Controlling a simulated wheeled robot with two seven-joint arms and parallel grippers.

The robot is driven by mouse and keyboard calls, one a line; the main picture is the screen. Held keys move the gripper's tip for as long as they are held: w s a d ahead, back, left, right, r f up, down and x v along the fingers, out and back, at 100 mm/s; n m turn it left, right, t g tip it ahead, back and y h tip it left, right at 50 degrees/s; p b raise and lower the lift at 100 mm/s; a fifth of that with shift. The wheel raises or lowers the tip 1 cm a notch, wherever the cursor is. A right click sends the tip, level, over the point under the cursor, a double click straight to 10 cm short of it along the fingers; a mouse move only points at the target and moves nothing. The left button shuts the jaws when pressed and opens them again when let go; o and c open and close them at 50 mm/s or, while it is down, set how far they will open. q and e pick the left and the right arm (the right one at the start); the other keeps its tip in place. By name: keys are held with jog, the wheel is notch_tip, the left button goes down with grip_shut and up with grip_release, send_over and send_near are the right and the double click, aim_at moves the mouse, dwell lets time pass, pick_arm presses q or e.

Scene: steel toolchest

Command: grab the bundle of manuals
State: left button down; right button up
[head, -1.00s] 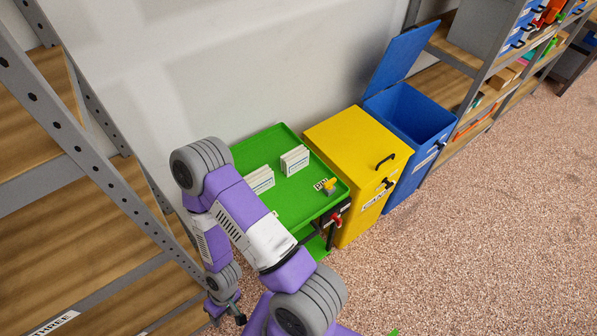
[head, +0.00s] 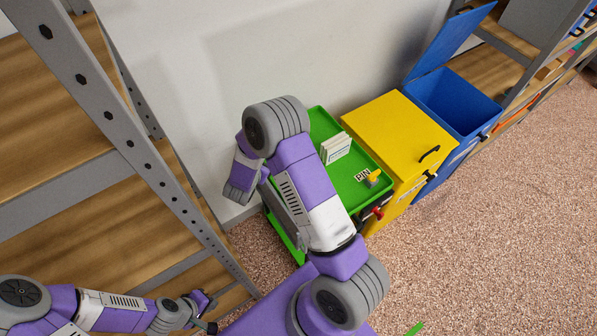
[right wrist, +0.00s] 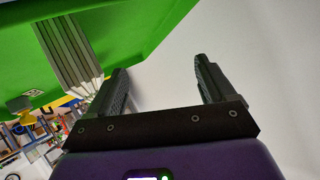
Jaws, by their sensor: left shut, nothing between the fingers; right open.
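A white bundle of manuals (head: 336,148) stands upright on the green tray top (head: 321,122) of a cart. A white bundle also shows in the right wrist view (right wrist: 68,50), upside down against the green tray, left of the fingers and not between them. My right gripper (right wrist: 162,82) is open and empty; in the head view it is hidden behind my right arm, which covers the tray's left part. My left gripper (head: 208,313) is shut and empty, low at the left, away from the tray.
A yellow knob on a grey base (head: 373,177) stands by a PIN label at the tray's front. A yellow bin (head: 385,130) and an open blue bin (head: 455,100) stand right of the cart. A metal shelf (head: 130,130) rises at left.

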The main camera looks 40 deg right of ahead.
jog(key=s+d+f+m+g+h, duration=0.1)
jog(key=s+d+g, duration=0.1)
jog(key=d+g, duration=0.1)
jog(key=s+d+f+m+g+h, duration=0.1)
jog(key=s+d+m+g, duration=0.1)
jog(key=d+g, duration=0.1)
jog(key=s+d+f+m+g+h, duration=0.1)
jog(key=s+d+f+g+h, duration=0.1)
jog(key=s+d+g, duration=0.1)
jog(key=shift+d+f+m, duration=0.1)
jog(key=shift+d+m, duration=0.2)
jog(key=shift+d, duration=0.05)
jog(key=shift+c, duration=0.2)
jog(key=c, duration=1.2)
